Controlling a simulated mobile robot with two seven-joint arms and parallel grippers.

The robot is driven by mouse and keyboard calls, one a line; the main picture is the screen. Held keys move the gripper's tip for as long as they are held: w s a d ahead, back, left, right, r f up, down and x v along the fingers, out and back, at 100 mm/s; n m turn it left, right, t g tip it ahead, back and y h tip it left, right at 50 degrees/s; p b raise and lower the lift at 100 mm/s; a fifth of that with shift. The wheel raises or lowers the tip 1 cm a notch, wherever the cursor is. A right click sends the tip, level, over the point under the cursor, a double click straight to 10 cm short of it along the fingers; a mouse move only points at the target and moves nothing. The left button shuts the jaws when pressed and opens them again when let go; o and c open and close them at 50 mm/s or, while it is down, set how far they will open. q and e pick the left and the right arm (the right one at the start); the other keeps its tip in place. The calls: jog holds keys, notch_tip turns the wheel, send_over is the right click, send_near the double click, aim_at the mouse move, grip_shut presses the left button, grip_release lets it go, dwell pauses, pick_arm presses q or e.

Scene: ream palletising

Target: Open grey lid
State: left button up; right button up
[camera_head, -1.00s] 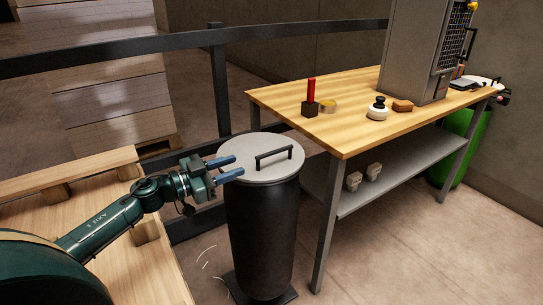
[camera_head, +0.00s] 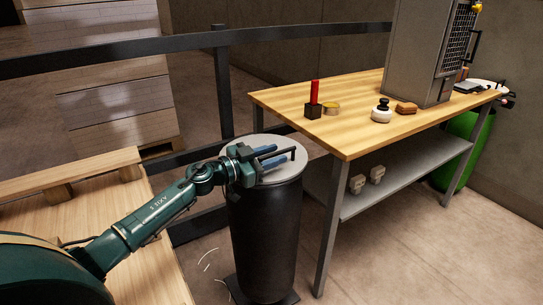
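The grey lid (camera_head: 286,173) lies flat on a tall black bin (camera_head: 265,238) in the middle of the head view. A thin dark bar handle (camera_head: 291,152) stands on top of the lid. My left gripper (camera_head: 273,156) is above the lid, its two blue fingers pointing right at the handle. The fingers are apart, with the handle's near part at or between their tips; whether they touch it I cannot tell. The gripper body hides the left part of the lid. My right gripper is not in view.
A wooden-topped table (camera_head: 360,138) stands right of the bin, with a red-handled tool (camera_head: 314,98), a grey cabinet (camera_head: 417,55) and small items on it. A dark rail (camera_head: 180,46) runs behind the bin. A green bin (camera_head: 462,150) stands at the far right. A wooden pallet (camera_head: 85,215) is at left.

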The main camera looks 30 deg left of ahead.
pick_arm(q)
grip_shut()
dwell(0.4)
jog(key=shift+r, duration=0.1)
